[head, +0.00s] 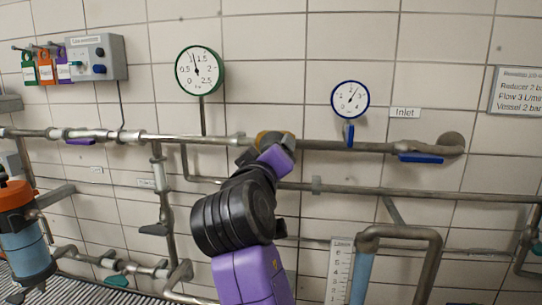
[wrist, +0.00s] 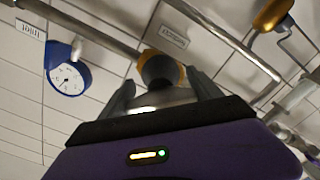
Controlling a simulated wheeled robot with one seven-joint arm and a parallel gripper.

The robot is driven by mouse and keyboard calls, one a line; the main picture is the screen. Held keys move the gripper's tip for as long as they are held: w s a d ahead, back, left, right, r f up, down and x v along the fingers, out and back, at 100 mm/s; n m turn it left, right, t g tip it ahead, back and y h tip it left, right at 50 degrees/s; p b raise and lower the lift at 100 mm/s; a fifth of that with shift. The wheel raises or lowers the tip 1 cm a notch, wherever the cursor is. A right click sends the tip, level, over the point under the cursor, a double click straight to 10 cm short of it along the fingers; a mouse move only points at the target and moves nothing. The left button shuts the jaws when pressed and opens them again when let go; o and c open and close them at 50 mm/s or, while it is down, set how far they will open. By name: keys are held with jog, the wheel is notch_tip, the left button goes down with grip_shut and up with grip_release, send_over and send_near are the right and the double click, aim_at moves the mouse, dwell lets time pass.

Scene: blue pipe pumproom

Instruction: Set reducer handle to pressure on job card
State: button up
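The reducer (head: 275,140), dark with a yellow ring, sits on the upper pipe in the head view. In the wrist view the reducer (wrist: 160,68) is ahead of my gripper (wrist: 162,90), whose two fingers are spread on either side of its near end. Firm contact cannot be made out. In the head view my gripper (head: 268,156) is at the reducer, partly hidden by my wrist. The job card (head: 518,90) on the right wall lists reducer, flow and vessel values; the reducer number is unclear. The green-rimmed gauge (head: 199,71) has its needle pointing up, near 1.
A blue-rimmed gauge (head: 350,100) hangs right of the reducer, beside the Inlet label (head: 405,113). A blue lever (head: 421,158) is on the pipe at right. A lower pipe (head: 400,190) runs below. A grey box (head: 97,58) with tags is at upper left.

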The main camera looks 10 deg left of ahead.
jog(key=o, duration=0.4)
jog(key=shift+s+a+b, duration=0.1)
jog(key=shift+s+b, duration=0.6)
jog(key=shift+s, duration=3.2)
